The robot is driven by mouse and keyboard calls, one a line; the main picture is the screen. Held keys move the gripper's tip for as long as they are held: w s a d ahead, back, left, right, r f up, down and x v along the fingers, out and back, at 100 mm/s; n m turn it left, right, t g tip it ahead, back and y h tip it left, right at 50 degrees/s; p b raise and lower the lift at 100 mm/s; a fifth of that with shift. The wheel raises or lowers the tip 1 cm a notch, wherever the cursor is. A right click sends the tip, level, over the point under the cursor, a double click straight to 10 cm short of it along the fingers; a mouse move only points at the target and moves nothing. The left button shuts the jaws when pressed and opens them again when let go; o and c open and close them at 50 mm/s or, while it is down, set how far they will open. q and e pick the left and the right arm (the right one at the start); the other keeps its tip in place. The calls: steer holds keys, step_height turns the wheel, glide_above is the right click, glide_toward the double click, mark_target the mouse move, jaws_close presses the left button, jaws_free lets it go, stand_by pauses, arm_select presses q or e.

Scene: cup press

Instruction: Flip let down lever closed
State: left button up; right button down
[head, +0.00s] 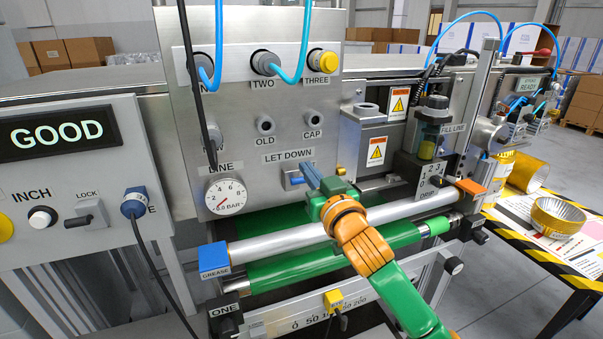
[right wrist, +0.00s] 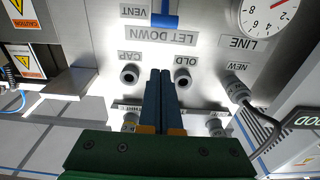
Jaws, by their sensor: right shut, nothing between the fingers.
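The let down lever (right wrist: 166,20) is blue and sits on the grey panel beside the LET DOWN label, which appears upside down in the right wrist view; the top picture edge cuts the lever off. In the head view the lever (head: 295,181) shows just below its label, partly behind my fingers. My right gripper (head: 310,174) is shut and empty, its blue fingertips close to the panel on the right of the lever. In the right wrist view its fingertips (right wrist: 161,72) point toward the label. I cannot tell whether they touch anything. My left gripper is not in view.
A round pressure gauge (head: 226,196) is left of the lever. OLD (head: 265,125) and CAP (head: 312,121) ports sit above it. A steel roller (head: 275,243) and green roller run below. A striped table (head: 560,252) with a gold tin stands at right.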

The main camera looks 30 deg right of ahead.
mark_target(299, 181)
steer(key=p+x, duration=0.1)
steer(key=x, duration=0.4)
steer(key=shift+w+f, duration=0.1)
steer(key=shift+w, duration=0.2)
steer(key=shift+s+a+f, duration=0.1)
steer(key=shift+s+f, duration=0.2)
steer(key=shift+f, duration=0.65)
steer(key=shift+s+f, duration=0.3)
steer(key=shift+f, duration=0.65)
